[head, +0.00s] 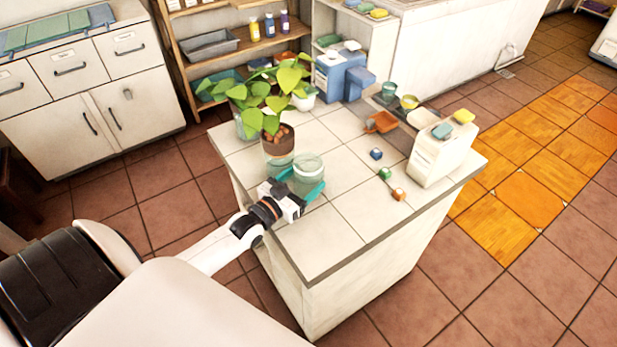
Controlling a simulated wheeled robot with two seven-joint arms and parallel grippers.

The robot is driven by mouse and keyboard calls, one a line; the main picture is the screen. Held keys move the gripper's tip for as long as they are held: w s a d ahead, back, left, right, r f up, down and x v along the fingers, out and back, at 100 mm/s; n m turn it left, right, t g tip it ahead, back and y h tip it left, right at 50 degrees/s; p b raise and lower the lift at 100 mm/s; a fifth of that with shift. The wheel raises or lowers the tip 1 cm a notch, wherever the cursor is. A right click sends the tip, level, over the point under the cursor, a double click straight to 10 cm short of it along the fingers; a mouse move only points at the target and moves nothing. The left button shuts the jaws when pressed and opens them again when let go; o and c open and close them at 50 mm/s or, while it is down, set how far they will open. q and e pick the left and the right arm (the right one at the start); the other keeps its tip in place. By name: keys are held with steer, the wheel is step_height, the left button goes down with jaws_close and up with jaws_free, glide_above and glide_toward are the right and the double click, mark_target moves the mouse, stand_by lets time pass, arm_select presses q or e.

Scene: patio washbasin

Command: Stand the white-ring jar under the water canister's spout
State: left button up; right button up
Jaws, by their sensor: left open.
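A clear glass jar (309,171) with a pale rim stands upright on the tiled counter (345,200), near its left edge; it looks like the white-ring jar. My left gripper (301,184) is open, low at the jar's near side, with one teal finger on each side of it. I cannot tell whether the fingers touch the glass. A blue canister (331,80) with a pale label stands at the counter's far end and may be the water canister. Its spout cannot be made out. My right gripper is not in view.
A brown plant pot (279,141) and another glass vessel (274,165) stand close behind the jar. A white box (440,160) with sponges on top stands at the right edge. The counter's near middle is clear.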

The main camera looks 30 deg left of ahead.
arm_select(q)
steer(key=w, duration=0.3)
steer(key=shift+w+d, duration=0.3)
steer(key=shift+s, duration=0.1)
steer(key=c, duration=0.7)
steer(key=shift+c, duration=0.2)
steer(key=shift+r, duration=0.1)
